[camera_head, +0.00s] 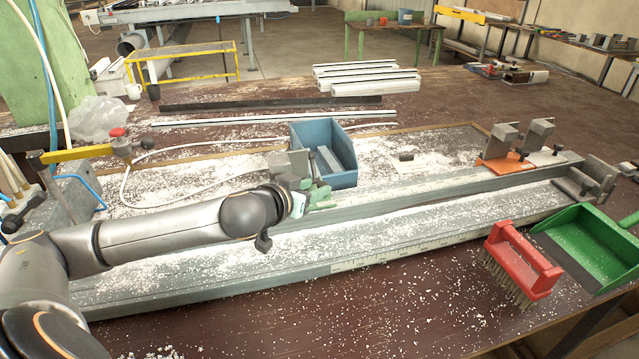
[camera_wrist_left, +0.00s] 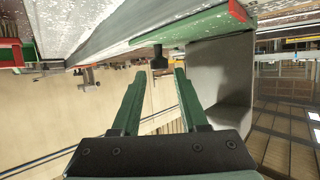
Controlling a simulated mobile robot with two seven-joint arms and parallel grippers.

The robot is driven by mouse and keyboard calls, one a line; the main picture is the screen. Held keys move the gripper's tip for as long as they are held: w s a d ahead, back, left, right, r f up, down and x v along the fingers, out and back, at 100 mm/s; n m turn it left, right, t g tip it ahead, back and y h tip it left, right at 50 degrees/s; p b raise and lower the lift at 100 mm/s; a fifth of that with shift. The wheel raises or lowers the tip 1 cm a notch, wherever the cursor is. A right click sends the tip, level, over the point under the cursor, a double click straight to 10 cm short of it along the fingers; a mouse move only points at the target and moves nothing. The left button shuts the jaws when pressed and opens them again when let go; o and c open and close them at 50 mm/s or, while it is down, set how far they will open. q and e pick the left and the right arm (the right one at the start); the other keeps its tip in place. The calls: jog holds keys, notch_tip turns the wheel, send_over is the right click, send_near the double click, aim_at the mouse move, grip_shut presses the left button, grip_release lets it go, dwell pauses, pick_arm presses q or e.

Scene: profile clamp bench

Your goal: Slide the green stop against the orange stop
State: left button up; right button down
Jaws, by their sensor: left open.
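The green stop (camera_head: 318,193) sits on the long grey rail near the middle of the head view, with a grey block behind its green base. My left gripper (camera_head: 300,205) is beside it and partly hides it. In the left wrist view my gripper (camera_wrist_left: 156,72) has its two green fingers apart, with a dark knob (camera_wrist_left: 159,57) just beyond the tips. The stop's green plate (camera_wrist_left: 185,30) shows above the knob. The orange stop (camera_head: 508,163) stands well to the right on the rail, with grey uprights. A clear gap lies between the two stops.
A blue bin (camera_head: 325,152) stands behind the green stop. A red brush (camera_head: 522,262) and a green dustpan (camera_head: 592,248) lie at the front right. White chips cover much of the bench. A grey end block (camera_head: 585,180) closes the rail's right end.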

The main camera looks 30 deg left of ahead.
aim_at(322, 185)
pick_arm(q)
jog(key=shift+x, duration=1.5)
jog(key=shift+c, duration=0.3)
grip_shut()
